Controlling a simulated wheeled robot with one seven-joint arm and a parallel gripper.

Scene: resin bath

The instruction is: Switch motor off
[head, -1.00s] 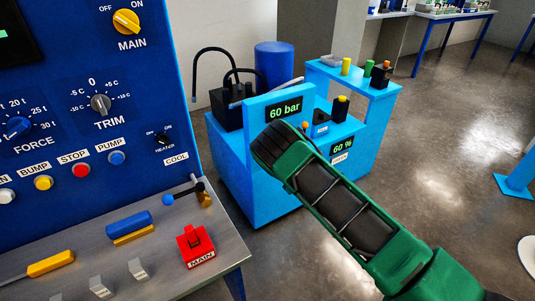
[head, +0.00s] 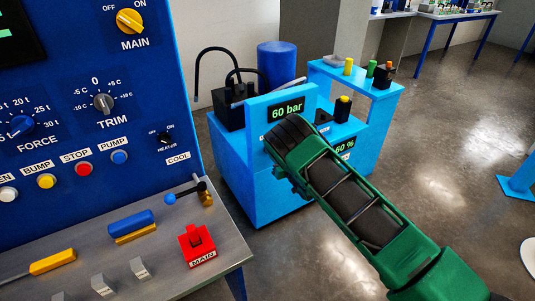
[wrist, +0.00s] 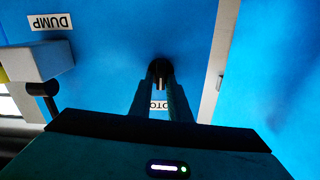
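In the wrist view the black motor switch (wrist: 159,69) stands on a blue surface, with a short lever pointing towards me. A white label (wrist: 159,106) showing "OTO" is partly visible between the fingers. My gripper (wrist: 161,82) has its two dark fingers on either side of the lever, with a narrow gap between them. I cannot tell whether the fingertips touch the lever. In the head view the blue power unit (head: 238,172) with the "60 bar" display (head: 286,110) stands behind my green and black arm, which hides the fingers and the motor switch.
A grey block handle (wrist: 36,61) is beside a "DUMP" label (wrist: 50,22) in the wrist view. The blue control panel (head: 60,185) and its metal shelf (head: 172,242), with a red MAIN switch (head: 198,243), stand at left. Open floor (head: 455,150) lies at right.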

